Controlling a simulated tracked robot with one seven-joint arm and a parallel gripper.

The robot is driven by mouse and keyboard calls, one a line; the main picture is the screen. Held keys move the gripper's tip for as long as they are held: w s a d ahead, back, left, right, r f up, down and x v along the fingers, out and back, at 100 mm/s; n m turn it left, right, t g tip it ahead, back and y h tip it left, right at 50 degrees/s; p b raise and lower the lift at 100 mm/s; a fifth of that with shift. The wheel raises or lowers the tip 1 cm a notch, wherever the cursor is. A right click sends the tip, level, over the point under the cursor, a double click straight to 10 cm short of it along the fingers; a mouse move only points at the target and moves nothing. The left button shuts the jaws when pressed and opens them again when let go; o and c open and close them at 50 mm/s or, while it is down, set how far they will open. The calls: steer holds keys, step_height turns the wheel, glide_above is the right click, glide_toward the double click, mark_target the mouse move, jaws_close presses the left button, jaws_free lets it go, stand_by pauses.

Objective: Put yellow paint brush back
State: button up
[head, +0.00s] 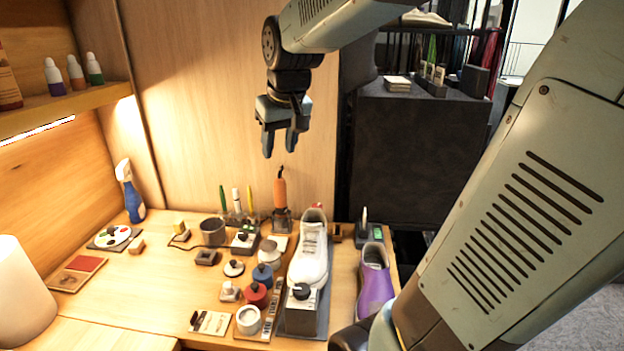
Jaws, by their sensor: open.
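A thin yellow brush (250,194) stands upright at the back of the wooden table, beside a white one (237,202) and a green one (223,198). Their lower ends are in or behind a small dark holder (236,218), partly hidden by items in front; I cannot tell exactly how they are held. My gripper (280,150) is open and empty, its fingers pointing down. In the picture it is above and right of the yellow brush, over the orange-handled tool (280,190), apart from both.
A white sneaker (309,255) rests on a dark stand, with a purple shoe (374,284) to its right. Several small jars, including a red one (256,293), crowd the table's middle. A blue spray bottle (131,195) stands left. The left tabletop has free room.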

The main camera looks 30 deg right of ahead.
steer(key=s+f+t, duration=0.1)
steer(key=s, duration=1.3)
steer(key=shift+s+f+m, duration=0.3)
steer(key=shift+s+m, duration=0.05)
steer(key=shift+m, duration=0.05)
